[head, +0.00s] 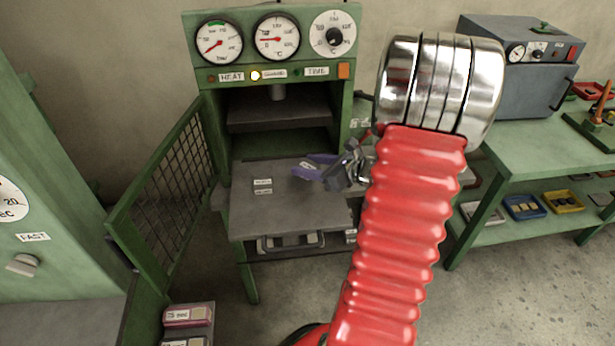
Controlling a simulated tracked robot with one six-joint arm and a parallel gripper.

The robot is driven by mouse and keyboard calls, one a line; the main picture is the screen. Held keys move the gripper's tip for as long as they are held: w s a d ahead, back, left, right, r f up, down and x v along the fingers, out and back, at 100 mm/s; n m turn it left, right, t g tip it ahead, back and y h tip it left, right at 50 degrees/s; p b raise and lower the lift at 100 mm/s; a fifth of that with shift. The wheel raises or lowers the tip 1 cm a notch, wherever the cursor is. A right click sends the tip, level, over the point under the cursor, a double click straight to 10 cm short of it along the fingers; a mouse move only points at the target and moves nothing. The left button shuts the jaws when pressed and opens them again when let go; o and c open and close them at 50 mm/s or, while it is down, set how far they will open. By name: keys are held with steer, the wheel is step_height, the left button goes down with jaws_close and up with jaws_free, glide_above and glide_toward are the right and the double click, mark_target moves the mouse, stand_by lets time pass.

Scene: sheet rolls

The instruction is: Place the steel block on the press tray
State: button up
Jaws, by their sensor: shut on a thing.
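The press tray (290,215) is a flat grey plate in front of the green press, seen in the head view, with two small white labels on its left part. My gripper (314,168), with purple-blue fingers, is over the right back part of the tray. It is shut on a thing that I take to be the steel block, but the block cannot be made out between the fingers. The height of the gripper above the tray cannot be told. My red arm hides the area right of the tray.
The green press (195,80) has an open chamber behind the tray. A green mesh guard (165,180) stands open on the left. A frame (290,242) with a pale block sits below the tray. A green bench (540,175) with a grey box unit (525,75) stands at the right.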

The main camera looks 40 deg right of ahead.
mark_target(309, 183)
steer(key=shift+f, duration=2)
steer(key=o, duration=1.5)
steer(key=shift+f, duration=0.15)
steer(key=shift+c, duration=0.2)
steer(key=v, duration=1.2)
steer(key=shift+a, duration=0.1)
